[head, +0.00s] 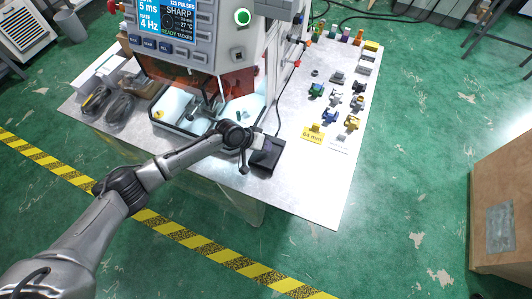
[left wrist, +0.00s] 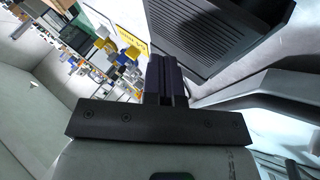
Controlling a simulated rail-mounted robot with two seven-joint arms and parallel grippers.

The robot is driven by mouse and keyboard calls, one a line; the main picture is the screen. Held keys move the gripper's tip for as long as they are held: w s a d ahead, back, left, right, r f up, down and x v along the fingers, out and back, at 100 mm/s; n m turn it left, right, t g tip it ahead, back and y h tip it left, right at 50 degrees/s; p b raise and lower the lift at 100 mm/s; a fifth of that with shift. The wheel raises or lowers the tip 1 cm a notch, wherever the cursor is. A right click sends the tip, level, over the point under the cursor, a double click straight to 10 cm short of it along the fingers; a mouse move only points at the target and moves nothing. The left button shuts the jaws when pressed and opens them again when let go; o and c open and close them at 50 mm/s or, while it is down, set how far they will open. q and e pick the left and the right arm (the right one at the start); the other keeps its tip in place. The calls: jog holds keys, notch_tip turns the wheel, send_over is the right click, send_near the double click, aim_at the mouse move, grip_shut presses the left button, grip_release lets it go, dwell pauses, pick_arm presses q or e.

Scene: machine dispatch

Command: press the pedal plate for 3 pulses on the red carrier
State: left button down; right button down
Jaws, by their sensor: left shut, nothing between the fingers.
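The black pedal plate (head: 263,167) lies on the light table in front of the machine. Its ribbed dark top fills the upper right of the left wrist view (left wrist: 215,35). My left gripper (head: 262,146) is over the pedal's far part in the head view. Its fingers (left wrist: 166,75) are shut and empty, beside the ribbed plate in the wrist view. I cannot tell whether they touch the plate. I cannot make out a red carrier for certain. My right gripper is not in view.
The machine's screen (head: 160,20) shows 5 ms and 4 Hz, and a button (head: 242,17) glows green. A pale-floored tray (head: 168,126) sits under the orange window. Small green, blue and yellow parts stand at the right near a yellow 64 mm card (head: 312,134). Black cables lie left.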

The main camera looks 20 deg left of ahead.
pick_arm(q)
jog(key=shift+f, duration=0.2)
dwell(0.6)
jog(key=shift+f, duration=0.25)
jog(key=shift+f, duration=0.2)
dwell(0.5)
jog(key=shift+s+f+b, duration=0.1)
jog(key=shift+f+b, duration=0.4)
dwell(0.5)
jog(key=shift+r, duration=0.1)
jog(key=shift+r+p, duration=0.95)
